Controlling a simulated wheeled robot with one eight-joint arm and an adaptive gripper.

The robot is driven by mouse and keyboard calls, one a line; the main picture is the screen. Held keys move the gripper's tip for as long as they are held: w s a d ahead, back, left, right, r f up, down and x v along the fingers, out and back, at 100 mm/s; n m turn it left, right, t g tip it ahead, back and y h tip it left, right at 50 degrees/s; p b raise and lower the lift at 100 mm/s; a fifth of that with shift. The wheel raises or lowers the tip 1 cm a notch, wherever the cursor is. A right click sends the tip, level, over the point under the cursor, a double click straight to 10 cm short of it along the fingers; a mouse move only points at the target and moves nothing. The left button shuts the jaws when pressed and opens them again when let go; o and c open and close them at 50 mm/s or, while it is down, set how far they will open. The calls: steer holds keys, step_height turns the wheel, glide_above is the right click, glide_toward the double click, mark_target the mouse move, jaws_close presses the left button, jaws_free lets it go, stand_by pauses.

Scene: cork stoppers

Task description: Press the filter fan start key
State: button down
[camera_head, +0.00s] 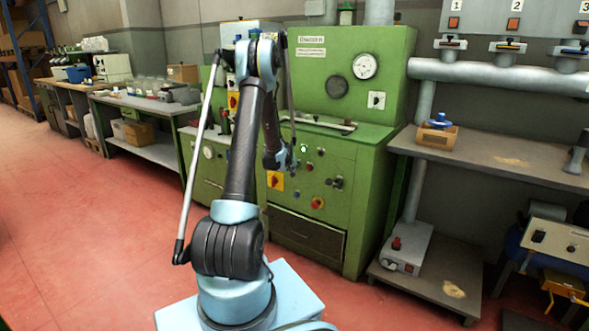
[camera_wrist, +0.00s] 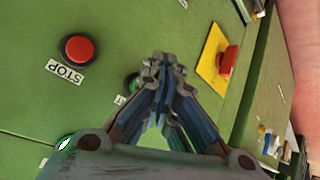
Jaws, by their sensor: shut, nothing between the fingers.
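My gripper (camera_wrist: 165,65) is shut and empty, its fingertips in front of the green machine panel (camera_head: 330,160). In the wrist view a green button (camera_wrist: 132,82) is partly hidden behind the left side of the fingers, and its label is mostly covered. A red button (camera_wrist: 78,49) with a STOP label (camera_wrist: 65,70) is up and left of it. A bright green-white lamp or button (camera_wrist: 66,143) is at lower left, partly behind my gripper. I cannot read which key is the filter fan start. I cannot tell whether the fingertips touch the panel.
A red rotary switch (camera_wrist: 228,60) on a yellow plate (camera_wrist: 210,55) is right of the fingertips. A grey bench (camera_head: 490,160) stands right, and the red floor (camera_head: 110,220) is clear at left.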

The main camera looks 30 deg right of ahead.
steer(key=shift+a, duration=0.1)
stand_by(0.3)
steer(key=shift+s+a, duration=0.35)
steer(key=shift+a, duration=0.4)
steer(key=shift+s+a, duration=0.3)
steer(key=shift+a, duration=0.45)
steer(key=shift+s+a, duration=0.35)
steer(key=shift+a, duration=0.4)
